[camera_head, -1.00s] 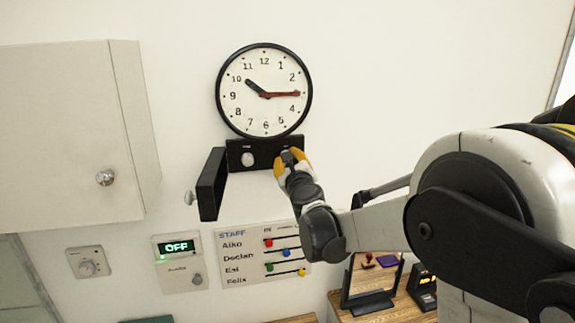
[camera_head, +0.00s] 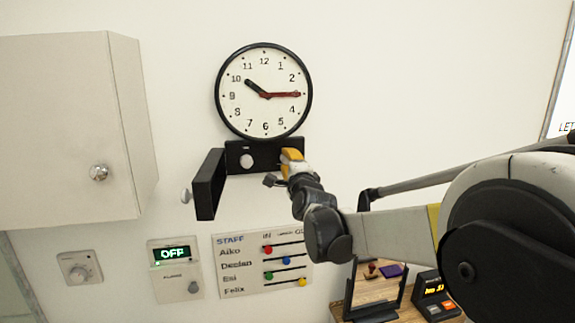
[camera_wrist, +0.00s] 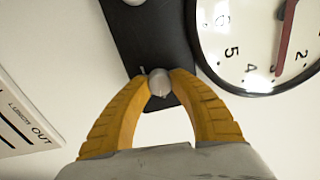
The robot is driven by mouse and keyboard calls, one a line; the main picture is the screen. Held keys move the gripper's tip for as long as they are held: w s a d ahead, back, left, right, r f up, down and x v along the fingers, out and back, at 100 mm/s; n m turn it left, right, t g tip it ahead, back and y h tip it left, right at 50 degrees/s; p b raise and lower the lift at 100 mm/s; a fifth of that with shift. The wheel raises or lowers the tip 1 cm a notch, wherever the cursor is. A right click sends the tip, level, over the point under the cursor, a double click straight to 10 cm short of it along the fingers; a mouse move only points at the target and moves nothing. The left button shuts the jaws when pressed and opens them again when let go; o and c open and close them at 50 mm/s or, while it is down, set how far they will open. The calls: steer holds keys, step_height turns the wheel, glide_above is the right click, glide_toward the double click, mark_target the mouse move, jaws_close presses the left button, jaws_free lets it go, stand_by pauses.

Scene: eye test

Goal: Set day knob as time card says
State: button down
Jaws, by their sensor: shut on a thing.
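A black panel (camera_head: 235,150) sits on the wall just under the round clock (camera_head: 264,120). Its left grey knob (camera_head: 246,160) is free and also shows at the top of the wrist view (camera_wrist: 135,2). My gripper (camera_head: 291,155) is at the panel's right end. In the wrist view, its yellow fingers (camera_wrist: 159,76) are shut on a second grey knob (camera_wrist: 159,86). In the head view my gripper hides that knob. Knob labels are not readable, so I cannot tell which is the day knob. I can make out no time card.
A black flap (camera_head: 209,183) stands out from the panel's left side. A white cabinet (camera_head: 70,130) is at left. Below are a dial (camera_head: 79,268), a box reading OFF (camera_head: 176,270) and a staff board (camera_head: 262,264). A device with an amber display (camera_head: 436,296) stands lower right.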

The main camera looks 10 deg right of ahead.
steer(key=shift+f+n+b, duration=0.1)
steer(key=shift+n+b, duration=0.2)
steer(key=shift+n, duration=0.9)
steer(key=c, duration=1.1)
jaws_free()
steer(key=shift+s, duration=0.1)
steer(key=s, duration=1.1)
steer(key=shift+s+f, duration=0.25)
steer(key=shift+s, duration=0.1)
